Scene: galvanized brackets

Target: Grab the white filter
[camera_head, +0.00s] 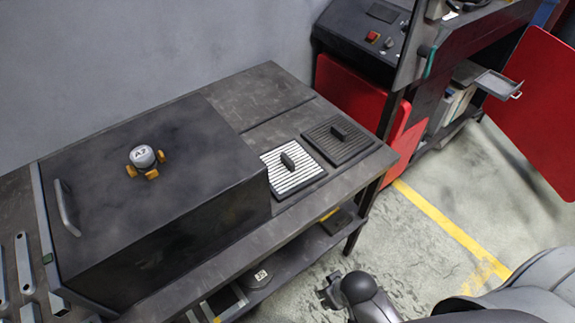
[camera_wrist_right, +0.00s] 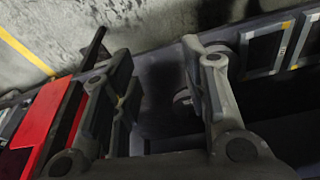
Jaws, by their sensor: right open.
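The white filter (camera_head: 289,165) is a flat square with pale ribs and a dark grip on top. It lies on the dark workbench (camera_head: 262,90), right of a large black box. A similar dark filter (camera_head: 345,148) lies just beyond it to the right. My right gripper (camera_head: 328,292) is in front of the bench, low in the head view and well apart from the white filter. In the wrist view its two fingers (camera_wrist_right: 155,90) are spread with nothing between them. I cannot make out the white filter in the wrist view. My left gripper is not in view.
The black box (camera_head: 150,200) has a side handle and carries a round white-topped part with orange feet (camera_head: 143,157). A lower shelf (camera_head: 290,262) holds frames and small parts. A machine with red panels (camera_head: 345,95) stands beyond the bench. Floor at the right is partly clear.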

